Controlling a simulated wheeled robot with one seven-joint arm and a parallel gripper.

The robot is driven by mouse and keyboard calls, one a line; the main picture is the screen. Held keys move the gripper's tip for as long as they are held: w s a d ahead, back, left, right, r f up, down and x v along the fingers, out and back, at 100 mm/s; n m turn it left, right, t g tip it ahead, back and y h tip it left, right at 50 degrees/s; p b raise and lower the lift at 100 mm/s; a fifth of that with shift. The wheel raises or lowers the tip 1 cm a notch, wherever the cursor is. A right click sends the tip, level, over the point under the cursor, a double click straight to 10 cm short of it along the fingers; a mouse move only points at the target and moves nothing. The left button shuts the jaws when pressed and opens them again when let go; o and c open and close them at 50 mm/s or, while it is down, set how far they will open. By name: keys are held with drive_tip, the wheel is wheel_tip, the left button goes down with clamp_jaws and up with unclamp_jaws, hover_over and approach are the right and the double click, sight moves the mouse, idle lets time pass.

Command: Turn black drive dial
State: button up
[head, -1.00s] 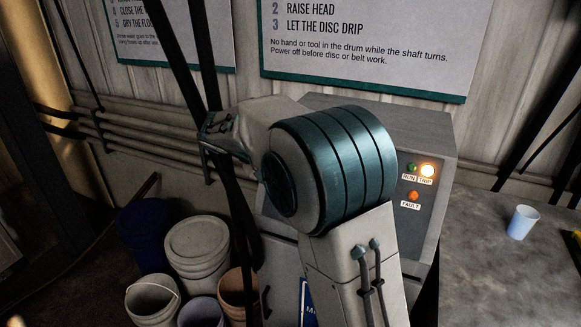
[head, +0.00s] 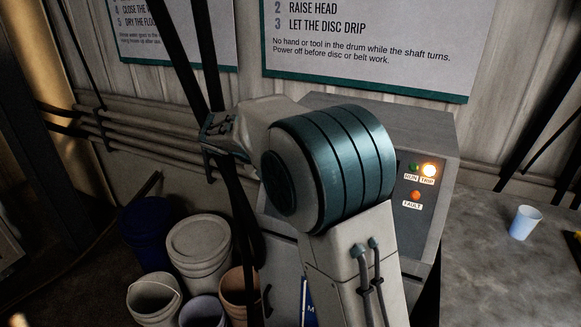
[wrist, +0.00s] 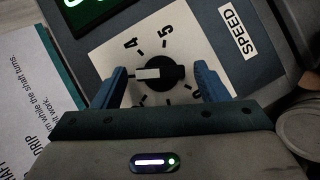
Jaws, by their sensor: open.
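The black drive dial (wrist: 168,72) shows in the wrist view on a white scale plate with tick marks and the numbers 4 and 5. A white bar on the dial points to the picture's left. My gripper (wrist: 160,84) is open, with one blue finger on each side of the dial. I cannot tell whether the fingers touch it. A "SPEED" label (wrist: 236,33) sits to the right of the scale. In the head view my arm hides the dial and the gripper. The grey control cabinet (head: 440,150) stands behind my arm.
Several buckets, including a lidded white one (head: 198,240), stand at lower left. A pale blue cup (head: 524,222) stands on the grey worktop (head: 480,270) at right.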

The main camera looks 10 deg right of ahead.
drive_tip(key=v, duration=1.3)
drive_tip(key=shift+a+r, duration=0.25)
drive_tip(key=shift+a, duration=0.05)
drive_tip(key=s+d+f+g+y+p, duration=0.1)
drive_tip(key=s+d+f+y, duration=0.4)
drive_tip(key=s+d, duration=0.5)
drive_tip(key=s+f+m+y, duration=0.1)
drive_tip(key=s+f+y, duration=0.1)
drive_tip(key=s+f, duration=0.2)
drive_tip(key=s+f+m+t+y, duration=0.1)
drive_tip(key=s+f+y, duration=0.2)
drive_tip(key=s, duration=0.8)
drive_tip(key=shift+d+f+m+p, duration=0.4)
drive_tip(key=shift+d+f, duration=0.1)
drive_tip(key=shift+f, duration=0.3)
drive_tip(key=shift+s, duration=0.1)
